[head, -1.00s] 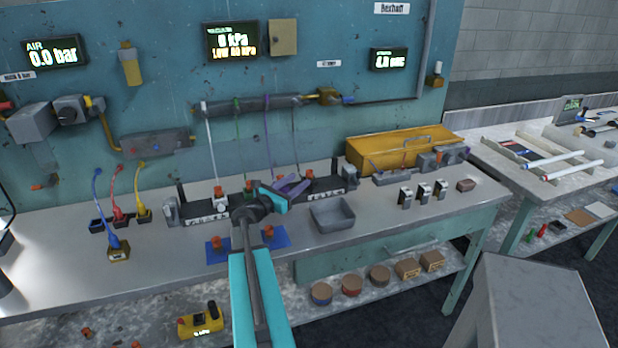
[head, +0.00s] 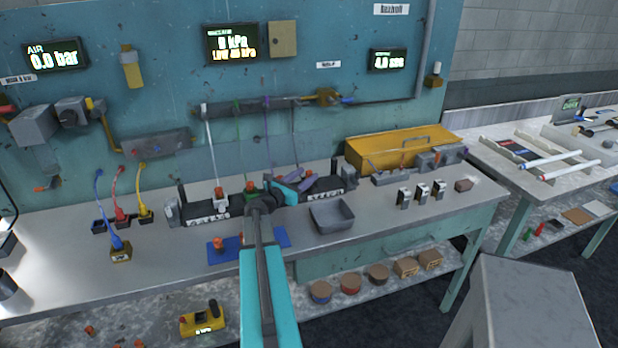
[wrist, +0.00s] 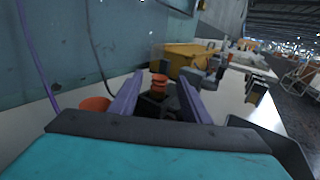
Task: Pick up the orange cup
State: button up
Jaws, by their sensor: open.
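The fingers are apart, with nothing gripped. A second, wider orange piece (wrist: 95,104) shows left of the left finger. In the head view, my gripper (head: 306,180) is over the black fixture on the bench, and the arm hides part of that area. Small orange cups also show on the left fixture (head: 218,193) and on the blue mat (head: 218,243). I cannot tell which matches the cup between the fingers.
A grey tray (head: 332,217) sits on the bench right of my arm. A yellow case (head: 400,150) stands behind, with small metal blocks (head: 422,192) in front. Thin hoses (head: 268,140) hang from the wall manifold behind my gripper. The right front of the bench is mostly clear.

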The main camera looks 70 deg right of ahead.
dwell(0.4)
grip_shut()
jog(key=shift+r, duration=0.2)
jog(key=shift+r+b, duration=0.65)
jog(key=shift+r, duration=0.7)
jog(key=shift+s+a+r, duration=0.1)
jog(key=shift+a+r, duration=0.1)
jog(key=shift+a, duration=0.2)
jog(key=s+a+r+p, duration=0.1)
jog(key=s+a+p, duration=0.2)
jog(key=a, duration=0.9)
jog(key=shift+s+a+r+p, duration=0.15)
jog(key=shift+a+r+p, duration=0.05)
jog(key=shift+r+p, duration=0.15)
jog(key=shift+a+p, duration=0.1)
jog(key=shift+p, duration=0.3)
